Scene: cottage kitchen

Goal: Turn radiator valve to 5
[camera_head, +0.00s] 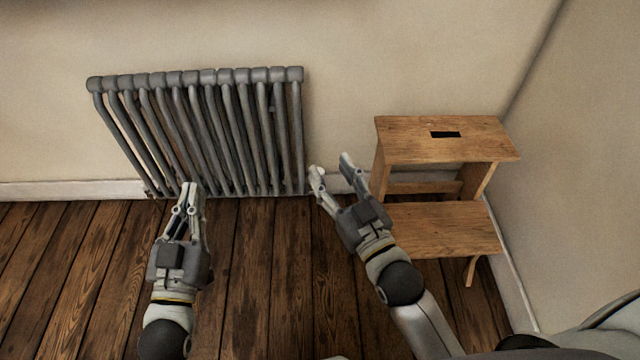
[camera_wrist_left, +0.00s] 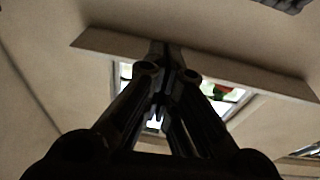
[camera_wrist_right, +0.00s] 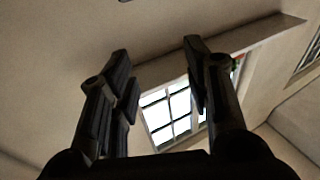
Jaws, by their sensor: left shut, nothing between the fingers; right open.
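The grey column radiator (camera_head: 205,130) stands against the wall at the left of the head view. I cannot make out the radiator valve or its numbers; a small pale spot at the left fingertip of my right gripper may be part of it or of the finger. My right gripper (camera_head: 332,163) is open, just right of the radiator's lower right corner. Its spread fingers (camera_wrist_right: 158,75) show empty in the right wrist view. My left gripper (camera_head: 190,187) is shut and empty before the radiator's lower left part; its closed fingers fill the left wrist view (camera_wrist_left: 165,75).
A wooden step stool (camera_head: 445,228) stands close to the right of my right gripper. A white baseboard (camera_head: 70,190) runs along the wall. The plank floor (camera_head: 270,290) between my arms is clear. A window (camera_wrist_right: 170,115) shows in the right wrist view.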

